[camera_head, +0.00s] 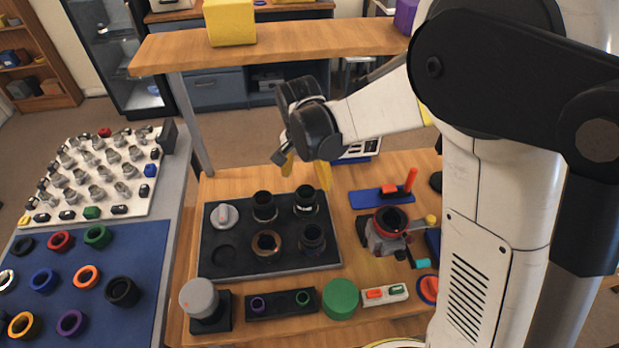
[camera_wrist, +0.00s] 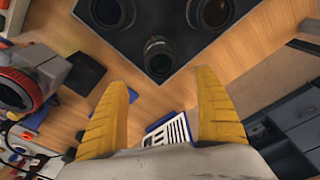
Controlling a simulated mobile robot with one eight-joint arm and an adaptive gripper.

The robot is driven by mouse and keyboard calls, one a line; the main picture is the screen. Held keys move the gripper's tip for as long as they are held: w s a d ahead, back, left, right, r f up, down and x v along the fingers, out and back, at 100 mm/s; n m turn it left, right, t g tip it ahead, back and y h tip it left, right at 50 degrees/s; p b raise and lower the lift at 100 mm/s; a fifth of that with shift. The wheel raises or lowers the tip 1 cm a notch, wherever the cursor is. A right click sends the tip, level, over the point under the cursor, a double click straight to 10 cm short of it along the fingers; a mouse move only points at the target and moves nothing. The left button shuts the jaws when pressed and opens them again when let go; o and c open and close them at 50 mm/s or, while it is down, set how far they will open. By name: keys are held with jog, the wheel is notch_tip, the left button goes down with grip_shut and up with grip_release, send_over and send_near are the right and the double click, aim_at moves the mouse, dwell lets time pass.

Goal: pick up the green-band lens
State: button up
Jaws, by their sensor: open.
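Several lenses stand upright on a dark tray (camera_head: 290,268): a black one at the back right (camera_head: 306,199), a black one at back middle (camera_head: 264,206), a brownish one in front (camera_head: 267,244) and a dark one at front right (camera_head: 312,238). I cannot make out a green band on any of them. My gripper (camera_head: 306,173) is open and empty above the tray's back right edge, its yellow fingers apart. In the wrist view, my gripper (camera_wrist: 162,82) has the back right lens (camera_wrist: 160,58) just beyond its fingertips, not touching.
A red-ringed clamp device (camera_head: 389,222) stands right of the tray. A blue stand with a red handle (camera_head: 381,195) lies behind it. A wooden shelf (camera_head: 290,46) spans the back. A blue mat (camera_head: 62,283) with coloured rings lies left. A green cylinder (camera_head: 341,298) stands in front.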

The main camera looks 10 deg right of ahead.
aim_at(306, 191)
notch_tip(306, 191, down, 5)
jog(key=shift+w+a+f+b, duration=0.1)
jog(key=shift+w+a+b, duration=0.05)
jog(key=shift+b, duration=0.85)
notch_tip(306, 191, down, 6)
jog(key=b, duration=0.3)
jog(key=shift+w, duration=0.15)
jog(key=shift+r, duration=0.25)
jog(key=c, duration=1.6)
